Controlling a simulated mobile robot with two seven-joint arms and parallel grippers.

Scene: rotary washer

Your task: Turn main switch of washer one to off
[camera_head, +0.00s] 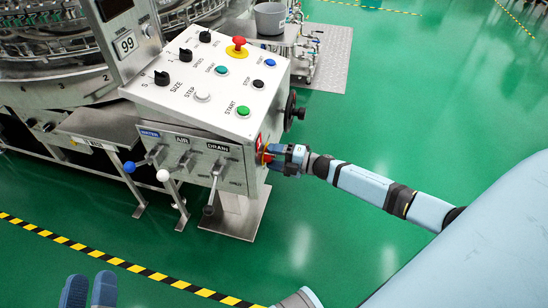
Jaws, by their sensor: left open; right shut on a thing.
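The washer's control box (190,110) stands at upper left. The main switch (259,143), with red and yellow parts, sits on the box's right side face. My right gripper (268,155) reaches in from the right and is shut on the switch handle. The fingers cover much of the switch, so its exact angle cannot be told. My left gripper (89,288) is at the bottom left, open and empty, with two blue fingers pointing up, far from the box.
The panel top carries a red emergency button (237,44), a green start button (243,111) and several knobs. WATER, AIR and DRAIN valve levers (216,180) stick out in front. A black handwheel (292,110) protrudes above my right gripper. Green floor (370,110) is clear to the right.

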